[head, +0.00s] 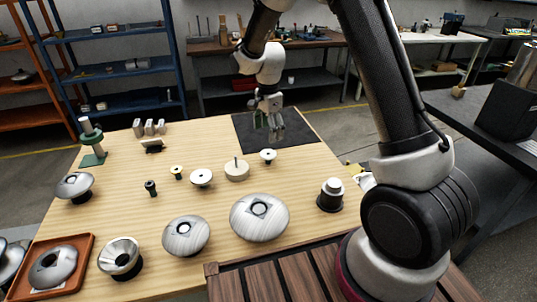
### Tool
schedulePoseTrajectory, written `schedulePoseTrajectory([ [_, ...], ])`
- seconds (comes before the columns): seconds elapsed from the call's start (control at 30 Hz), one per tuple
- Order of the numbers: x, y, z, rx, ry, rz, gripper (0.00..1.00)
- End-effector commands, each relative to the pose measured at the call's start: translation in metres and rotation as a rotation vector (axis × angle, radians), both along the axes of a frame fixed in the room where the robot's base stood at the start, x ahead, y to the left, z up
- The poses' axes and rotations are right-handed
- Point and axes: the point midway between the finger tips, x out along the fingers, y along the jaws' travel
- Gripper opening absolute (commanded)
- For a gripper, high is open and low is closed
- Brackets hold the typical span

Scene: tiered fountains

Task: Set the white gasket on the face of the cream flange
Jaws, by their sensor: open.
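The cream flange (237,172) looks like a squat round block with a thin upright peg, near the middle of the wooden table. Two small white round pieces with dark centres are near it. One white piece (202,175) is to its left, the other (268,154) to its right and slightly farther back. I cannot tell for certain which is the white gasket. No white ring shows on the flange's face. My gripper (269,128) points down over the dark mat, behind the flange and apart from it. It is open, with nothing visible between the fingers.
Large grey metal domes (259,231) line the table's near side, with an orange-brown tray (85,247) at the left. A black stand with a pale top (331,187) is at the right. A green-based post (92,159) stands back left. The dark mat (297,125) looks mostly clear.

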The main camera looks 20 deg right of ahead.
Motion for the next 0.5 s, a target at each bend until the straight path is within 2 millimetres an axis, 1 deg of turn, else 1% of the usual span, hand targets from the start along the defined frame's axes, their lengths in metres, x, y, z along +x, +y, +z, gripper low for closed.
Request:
schedulePoseTrajectory([
  [0.27, -0.002, 0.0, -0.03, -0.001, 0.005, -0.018, 0.77],
  [0.5, -0.007, 0.004, -0.066, -0.001, 0.004, -0.017, 0.77],
])
